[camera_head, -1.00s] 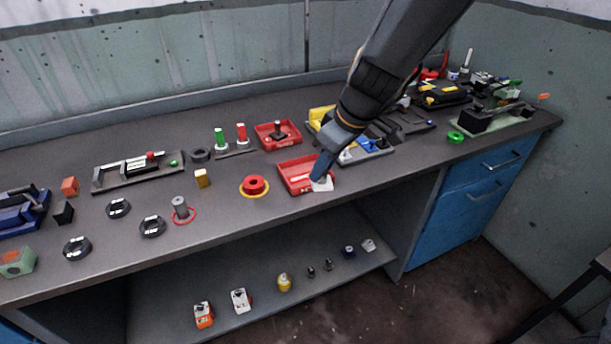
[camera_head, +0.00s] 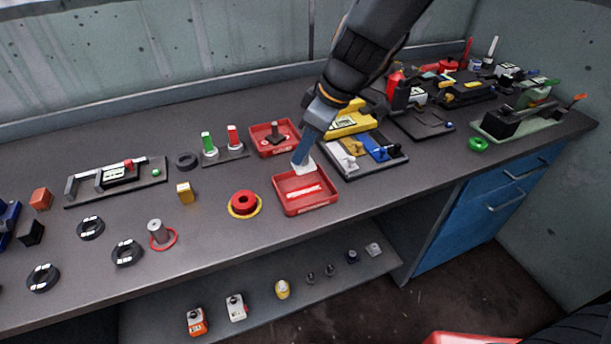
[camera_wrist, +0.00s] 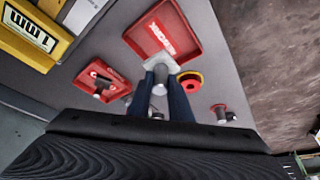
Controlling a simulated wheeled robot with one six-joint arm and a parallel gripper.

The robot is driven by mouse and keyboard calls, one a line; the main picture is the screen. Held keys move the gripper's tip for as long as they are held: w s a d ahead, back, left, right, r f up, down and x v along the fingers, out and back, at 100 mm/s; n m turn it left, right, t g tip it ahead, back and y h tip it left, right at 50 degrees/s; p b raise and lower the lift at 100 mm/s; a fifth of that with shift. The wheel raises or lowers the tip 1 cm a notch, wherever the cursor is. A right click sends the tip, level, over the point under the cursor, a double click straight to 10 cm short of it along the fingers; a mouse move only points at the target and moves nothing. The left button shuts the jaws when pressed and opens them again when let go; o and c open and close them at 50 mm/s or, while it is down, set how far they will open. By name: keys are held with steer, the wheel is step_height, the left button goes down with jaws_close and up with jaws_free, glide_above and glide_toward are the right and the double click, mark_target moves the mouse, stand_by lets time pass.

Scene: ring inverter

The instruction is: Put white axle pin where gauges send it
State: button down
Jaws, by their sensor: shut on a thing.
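My gripper (camera_head: 302,160) is shut on the white axle pin (camera_head: 305,168). In the wrist view, my two blue fingers (camera_wrist: 160,88) hold its grey cylindrical part, and a pale square plate (camera_wrist: 150,68) shows beyond it. The pin is at the far edge of the front red tray (camera_head: 305,208); I cannot tell whether it touches the tray. That tray has a white label on its floor, seen in the wrist view (camera_wrist: 158,38), and looks otherwise empty. A gauge fixture with a display (camera_head: 118,174) stands at the left. A green and a red post (camera_head: 220,150) stand on a dark base.
A second red tray (camera_head: 262,150) behind holds a dark pin. Black rings (camera_head: 126,252) lie at the front left.

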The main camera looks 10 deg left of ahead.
steer(key=shift+f, duration=4)
steer(key=shift+f, duration=0.15)
steer(key=c, duration=1.6)
jaws_free()
steer(key=shift+r, duration=0.25)
steer(key=v, duration=1.2)
steer(key=s+d+f+m+h, duration=0.1)
steer(key=s+d+f+m, duration=0.1)
steer(key=d+m, duration=0.3)
steer(key=s+d+f+m+h, duration=0.2)
steer(key=d+m, duration=0.3)
steer(key=d, duration=0.6)
steer(key=s+d+f+m+h, duration=0.1)
steer(key=s+d+m, duration=0.3)
steer(key=d, duration=0.4)
steer(key=shift+s+f+m, duration=0.2)
steer(key=shift+f+m, duration=0.5)
steer(key=shift+f, duration=0.05)
